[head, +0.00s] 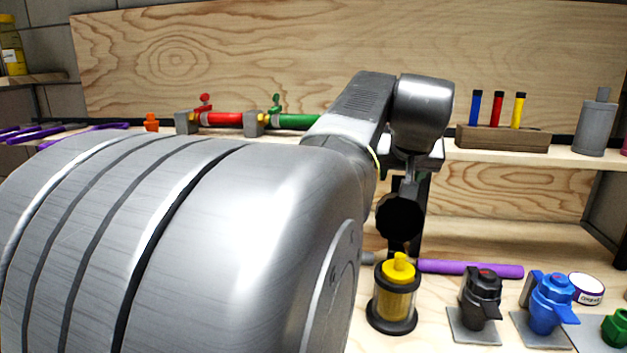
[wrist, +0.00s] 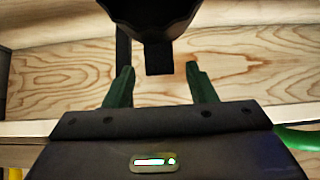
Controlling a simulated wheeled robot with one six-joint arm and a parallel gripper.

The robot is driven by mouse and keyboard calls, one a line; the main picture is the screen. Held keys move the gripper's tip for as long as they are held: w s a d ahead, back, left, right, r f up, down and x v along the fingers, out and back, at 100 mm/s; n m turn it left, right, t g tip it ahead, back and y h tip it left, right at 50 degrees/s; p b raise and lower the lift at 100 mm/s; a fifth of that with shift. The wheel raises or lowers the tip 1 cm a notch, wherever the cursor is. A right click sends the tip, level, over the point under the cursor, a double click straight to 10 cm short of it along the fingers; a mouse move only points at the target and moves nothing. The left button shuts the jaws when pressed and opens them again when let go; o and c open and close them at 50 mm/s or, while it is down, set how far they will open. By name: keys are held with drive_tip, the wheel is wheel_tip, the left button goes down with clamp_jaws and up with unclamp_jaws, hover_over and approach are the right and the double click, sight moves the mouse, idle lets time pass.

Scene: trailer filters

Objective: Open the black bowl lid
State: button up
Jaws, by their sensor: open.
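A black round bowl-like part (head: 400,218) hangs at a dark upright post, just below my gripper (head: 410,185) in the head view. I cannot make out a seam between lid and bowl. In the wrist view the dark rounded part (wrist: 150,14) fills the top middle, with a short black tab (wrist: 159,57) pointing down. My gripper (wrist: 158,70) is open, with its two green fingers on either side of the tab and visible gaps to it. Whether the fingertips reach the tab's depth is unclear. My arm hides part of the post.
The shelf above holds a wooden rack (head: 503,139), a grey bottle (head: 597,125) and red and green pipes (head: 224,119).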

drive_tip(key=shift+x, duration=1.25)
clamp_jaws()
drive_tip(key=shift+s+a+r+t+b, duration=0.1)
drive_tip(key=shift+s+t+b, duration=0.5)
drive_tip(key=shift+b, duration=0.65)
drive_tip(key=shift+s+a+r+t+h+b, duration=0.1)
drive_tip(key=shift+s+r+t+h+b, duration=0.05)
drive_tip(key=shift+s+t+h+b, duration=0.15)
drive_tip(key=shift+s+a+r+t+h+b, duration=0.1)
drive_tip(key=shift+s+r+t+b, duration=0.1)
drive_tip(key=shift+s+b, duration=0.2)
drive_tip(key=shift+r, duration=0.15)
unclamp_jaws()
